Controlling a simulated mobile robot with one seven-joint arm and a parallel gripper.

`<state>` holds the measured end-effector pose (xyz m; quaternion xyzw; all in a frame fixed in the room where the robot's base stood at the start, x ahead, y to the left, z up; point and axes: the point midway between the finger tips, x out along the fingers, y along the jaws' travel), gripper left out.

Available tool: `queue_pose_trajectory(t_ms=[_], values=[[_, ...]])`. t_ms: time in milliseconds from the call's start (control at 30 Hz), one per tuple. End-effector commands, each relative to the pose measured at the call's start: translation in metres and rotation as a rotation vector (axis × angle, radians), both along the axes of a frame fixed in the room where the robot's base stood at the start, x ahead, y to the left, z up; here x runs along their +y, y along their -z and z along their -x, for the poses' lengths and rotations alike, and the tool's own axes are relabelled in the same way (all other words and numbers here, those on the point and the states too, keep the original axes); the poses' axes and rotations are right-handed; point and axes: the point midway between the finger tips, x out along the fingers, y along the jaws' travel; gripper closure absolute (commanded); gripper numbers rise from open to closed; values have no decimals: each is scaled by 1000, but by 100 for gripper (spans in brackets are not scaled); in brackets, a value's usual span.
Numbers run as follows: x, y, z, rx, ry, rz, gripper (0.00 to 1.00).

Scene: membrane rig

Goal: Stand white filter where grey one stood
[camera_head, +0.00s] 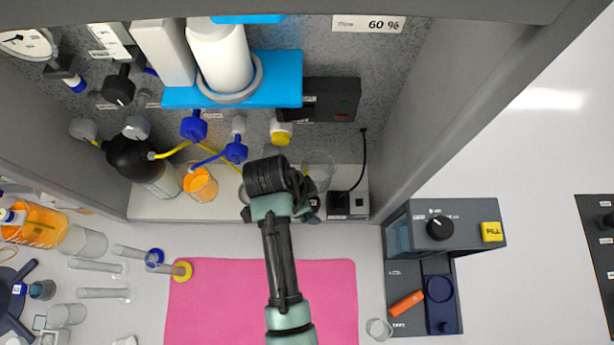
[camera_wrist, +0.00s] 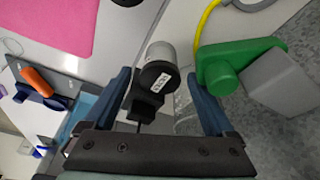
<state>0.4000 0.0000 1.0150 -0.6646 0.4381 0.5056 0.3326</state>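A white cylinder, apparently the white filter (camera_head: 220,58), stands in a grey ring on a blue bracket (camera_head: 285,80) at the upper left of the bay. I make out no separate grey filter in the head view. My gripper (camera_head: 278,213) is below and right of the bracket, over the bay's front ledge, largely hidden by my arm. In the wrist view my gripper (camera_wrist: 160,78) is open. A grey cylinder with a labelled black end (camera_wrist: 162,75) shows between its fingertips, with gaps on both sides; I cannot tell its depth.
A green valve (camera_wrist: 240,60) with a grey block is close beside the right finger. An orange-filled beaker (camera_head: 200,185) and a clear glass (camera_head: 318,168) flank my wrist. A dark FILL unit (camera_head: 445,245) stands right.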

Motion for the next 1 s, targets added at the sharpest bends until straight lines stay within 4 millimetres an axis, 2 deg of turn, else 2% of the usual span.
queue_pose_trajectory(t_ms=[267,433,567,900,1000], values=[[0,-1,0,0,0,0,9],[2,-11,0,-3,-1,0,9],[8,-31,1,-6,-1,-1,9],[26,-108,11,0,-1,0,9],[28,-115,12,1,-2,1,9]])
